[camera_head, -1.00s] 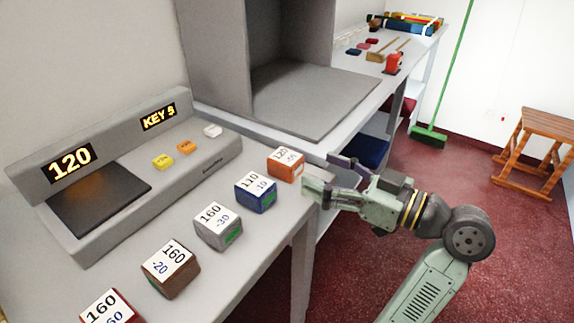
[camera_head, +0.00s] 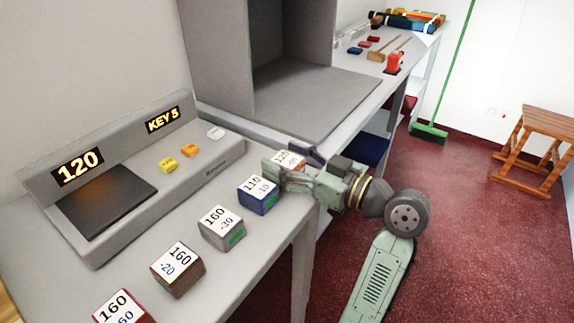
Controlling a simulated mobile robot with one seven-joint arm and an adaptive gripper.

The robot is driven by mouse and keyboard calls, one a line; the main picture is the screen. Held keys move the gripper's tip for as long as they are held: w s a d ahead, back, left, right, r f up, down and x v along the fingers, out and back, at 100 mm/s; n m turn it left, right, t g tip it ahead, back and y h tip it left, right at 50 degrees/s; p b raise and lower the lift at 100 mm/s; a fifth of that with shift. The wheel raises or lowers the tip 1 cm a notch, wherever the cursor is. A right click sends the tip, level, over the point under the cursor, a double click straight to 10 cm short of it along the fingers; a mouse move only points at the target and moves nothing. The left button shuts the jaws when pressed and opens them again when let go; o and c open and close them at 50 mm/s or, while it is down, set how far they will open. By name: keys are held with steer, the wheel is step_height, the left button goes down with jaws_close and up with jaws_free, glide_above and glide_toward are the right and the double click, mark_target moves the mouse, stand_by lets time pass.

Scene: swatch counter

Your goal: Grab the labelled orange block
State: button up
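The orange block (camera_head: 298,160) stands at the far right end of the row of labelled blocks on the counter. Its white top label reads 120, with a smaller line below that is partly hidden. My gripper (camera_head: 283,160) reaches in from the right, with one finger on the near side of the orange block and one on the far side. The fingers look spread about as wide as before, and contact with the block cannot be made out. The near finger hides most of the block's front face.
A blue block (camera_head: 258,205) stands close to my near finger. A grey block (camera_head: 222,241), a brown block (camera_head: 178,285) and a dark red block (camera_head: 146,318) follow toward the front. Behind is a console (camera_head: 215,169) showing 120 and KEY 5.

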steer(key=c, duration=1.2)
steer(key=shift+r, duration=0.1)
